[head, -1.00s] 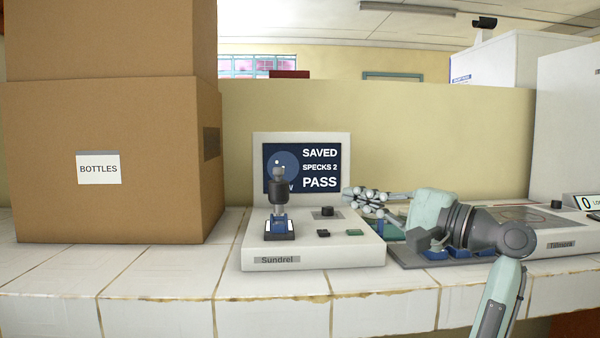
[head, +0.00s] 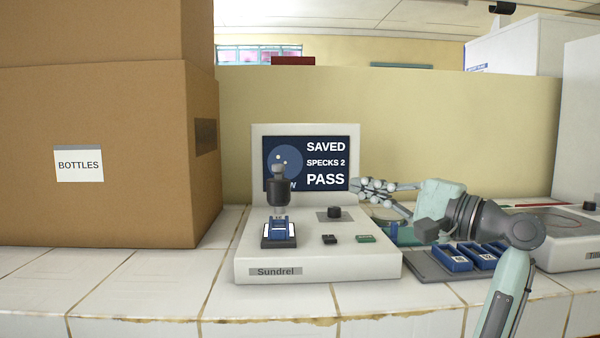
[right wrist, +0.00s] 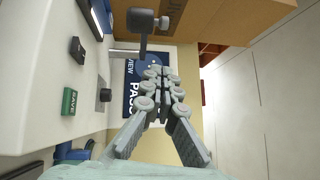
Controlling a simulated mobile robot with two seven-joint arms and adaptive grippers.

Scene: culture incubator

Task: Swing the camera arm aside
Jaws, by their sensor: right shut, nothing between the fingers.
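The Sundrel device (head: 318,266) stands on the tiled counter with a screen (head: 325,165) reading SAVED, SPECKS 2, PASS. Its camera arm carries a dark cylindrical camera (head: 283,192) above a blue holder (head: 279,230) on the device's left side. In the right wrist view the dark camera part (right wrist: 139,32) shows at the top, beyond the fingertips. My right gripper (head: 362,188) is shut and empty, right of the screen's edge and apart from the camera. It also shows in the right wrist view (right wrist: 160,76), pointing toward the screen. My left gripper is not in view.
A green SAVE button (right wrist: 69,101) and a dark knob (head: 334,212) sit on the device's top. A large BOTTLES carton (head: 110,215) stands to the left. A grey tray (head: 428,266) with blue holders (head: 451,257) lies under my right arm. Counter in front is clear.

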